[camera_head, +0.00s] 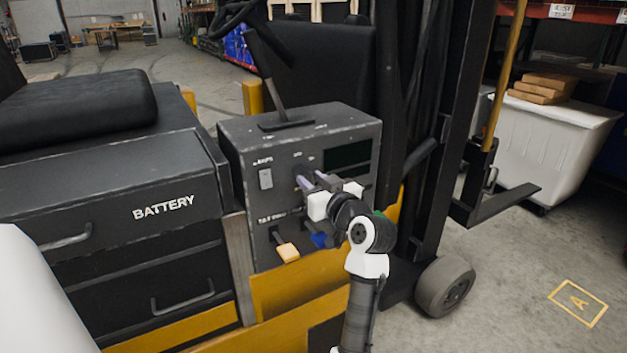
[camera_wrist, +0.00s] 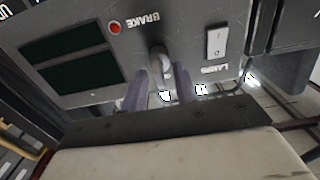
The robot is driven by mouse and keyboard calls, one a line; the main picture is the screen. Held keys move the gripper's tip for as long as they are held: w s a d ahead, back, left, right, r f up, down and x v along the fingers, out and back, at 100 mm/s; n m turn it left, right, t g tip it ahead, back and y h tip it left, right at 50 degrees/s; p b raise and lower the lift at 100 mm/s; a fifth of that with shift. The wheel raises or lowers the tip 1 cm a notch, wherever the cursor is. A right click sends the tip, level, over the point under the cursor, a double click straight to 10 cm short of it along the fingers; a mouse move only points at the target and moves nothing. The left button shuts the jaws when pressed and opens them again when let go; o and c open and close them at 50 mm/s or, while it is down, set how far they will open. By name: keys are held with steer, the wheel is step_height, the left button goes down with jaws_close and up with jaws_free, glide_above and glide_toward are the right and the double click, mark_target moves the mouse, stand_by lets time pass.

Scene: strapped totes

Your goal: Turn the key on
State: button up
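The control panel (camera_head: 250,165) is a dark box on the forklift; it shows upside down in the wrist view (camera_wrist: 190,28). A grey key or knob (camera_wrist: 161,62) sticks out of its face, between the BRAKE and LAMPS labels. My gripper (camera_head: 312,180) is at the panel face, coming from the lower right. In the wrist view its two purple-grey fingers (camera_wrist: 161,76) stand apart, one on each side of the key, near its head. I cannot tell whether either finger touches it. In the head view my gripper hides the key. Small white marks near the fingers are unreadable.
A white rocker switch (camera_head: 265,179) is left of my gripper. A tall lever (camera_head: 264,75) rises from the panel top. The forklift mast (camera_head: 455,110) stands to the right.

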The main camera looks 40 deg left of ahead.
jaws_close()
steer(key=shift+m, duration=0.3)
steer(key=m+p, duration=0.3)
steer(key=m, duration=0.2)
steer(key=m+p, duration=0.3)
steer(key=m, duration=0.3)
steer(key=shift+w+d+f, duration=0.1)
steer(key=shift+w, duration=0.1)
steer(key=shift+m, duration=0.3)
stand_by(0.4)
jaws_free()
